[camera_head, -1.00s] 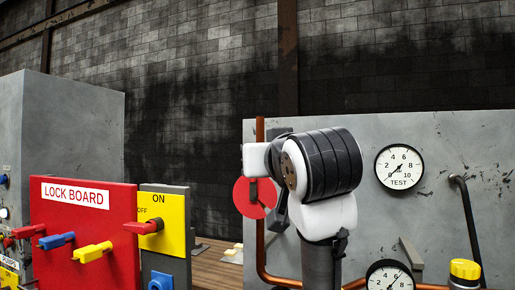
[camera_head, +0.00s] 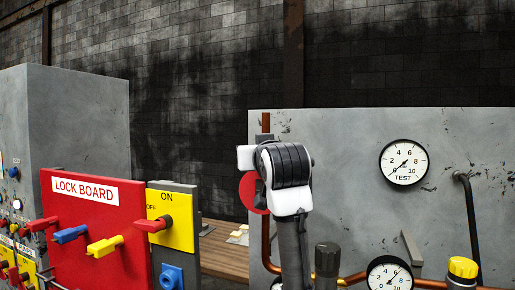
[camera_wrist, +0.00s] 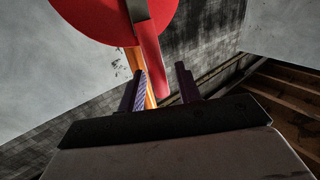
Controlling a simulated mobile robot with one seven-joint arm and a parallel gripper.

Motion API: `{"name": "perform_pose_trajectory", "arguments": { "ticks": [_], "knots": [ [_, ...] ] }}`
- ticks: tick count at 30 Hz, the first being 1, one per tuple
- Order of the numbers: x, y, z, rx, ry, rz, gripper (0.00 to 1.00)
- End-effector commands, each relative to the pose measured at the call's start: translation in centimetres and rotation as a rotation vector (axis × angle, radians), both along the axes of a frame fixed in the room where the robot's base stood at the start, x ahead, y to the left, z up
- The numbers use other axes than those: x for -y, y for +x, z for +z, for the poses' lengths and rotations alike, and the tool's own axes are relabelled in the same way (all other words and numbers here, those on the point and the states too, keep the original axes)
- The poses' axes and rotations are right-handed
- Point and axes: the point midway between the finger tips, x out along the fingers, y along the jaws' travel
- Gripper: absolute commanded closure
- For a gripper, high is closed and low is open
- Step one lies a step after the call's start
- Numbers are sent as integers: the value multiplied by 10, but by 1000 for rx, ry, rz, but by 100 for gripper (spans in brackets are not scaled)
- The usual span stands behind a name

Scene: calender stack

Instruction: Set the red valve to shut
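The red valve shows in the head view as a red disc (camera_head: 250,192) at the left part of the grey panel, partly hidden behind my wrist. In the wrist view its red disc (camera_wrist: 95,20) fills the top, with a red lever (camera_wrist: 150,55) hanging down, tilted slightly. My gripper (camera_wrist: 160,78) is open, its two dark fingers pointing at the valve. The lever's lower end appears between the fingers in the picture. I cannot tell whether it is at their depth, and no contact is visible. The head view hides the fingers behind my wrist.
A copper pipe (camera_head: 266,245) runs beside the valve. A TEST gauge (camera_head: 404,162), a lower gauge (camera_head: 389,275), a yellow cap (camera_head: 462,268) and a dark cap (camera_head: 328,258) are to the right. A red lock board (camera_head: 88,215) and yellow switch plate (camera_head: 170,215) stand left.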

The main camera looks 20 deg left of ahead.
Motion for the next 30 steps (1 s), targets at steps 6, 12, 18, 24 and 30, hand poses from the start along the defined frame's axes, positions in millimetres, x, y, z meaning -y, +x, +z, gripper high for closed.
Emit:
{"name": "perform_pose_trajectory", "arguments": {
  "ticks": [6, 12, 18, 24, 30],
  "knots": [
    [-1, 1, 0, 0, 0, 0, 66],
    [0, 0, 0, 0, 0, 0, 88],
    [0, 0, 0, 0, 0, 0, 100],
    [0, 0, 0, 1, 3, 0, 100],
    [4, -10, -3, 4, 43, 2, 100]
  ]
}}
